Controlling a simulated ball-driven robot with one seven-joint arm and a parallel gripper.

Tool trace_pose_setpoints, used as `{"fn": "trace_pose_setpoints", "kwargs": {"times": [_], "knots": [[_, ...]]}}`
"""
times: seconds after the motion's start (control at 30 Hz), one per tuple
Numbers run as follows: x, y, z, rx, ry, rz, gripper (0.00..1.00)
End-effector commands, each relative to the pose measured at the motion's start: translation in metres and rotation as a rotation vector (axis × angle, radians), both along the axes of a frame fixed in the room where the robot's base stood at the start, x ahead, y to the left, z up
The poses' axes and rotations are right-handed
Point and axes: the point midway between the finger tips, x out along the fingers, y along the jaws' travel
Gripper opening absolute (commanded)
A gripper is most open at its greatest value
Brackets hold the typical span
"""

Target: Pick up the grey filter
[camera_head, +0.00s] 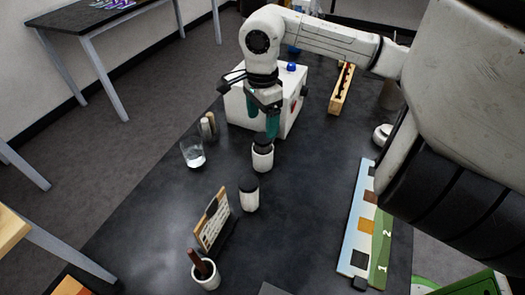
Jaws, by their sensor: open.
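My gripper (272,122) has teal fingers and points down, open, at the middle of the dark table. Its fingertips are just above or at the dark top of a white cylindrical container (263,160); I cannot tell whether they touch it. A similar white container with a dark top (249,198) stands upright nearer, clear of the gripper. No piece is plainly marked as the grey filter, and I cannot tell which one it is. A small grey and beige upright piece (208,126) stands left of the gripper.
A white box (240,108) with a blue button stands behind the gripper. A glass (193,152), a small clipboard (213,222) and a white cup (206,276) holding a brown stick stand left. A numbered board (361,235) and wooden rack (341,90) lie right. The front middle is bare.

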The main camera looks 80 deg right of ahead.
Motion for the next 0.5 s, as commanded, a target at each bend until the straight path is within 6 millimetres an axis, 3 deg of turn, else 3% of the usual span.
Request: {"fn": "trace_pose_setpoints", "kwargs": {"times": [0.5], "knots": [[0.0, 0.0, -0.046, 0.005, -0.001, -0.003, 0.81]]}}
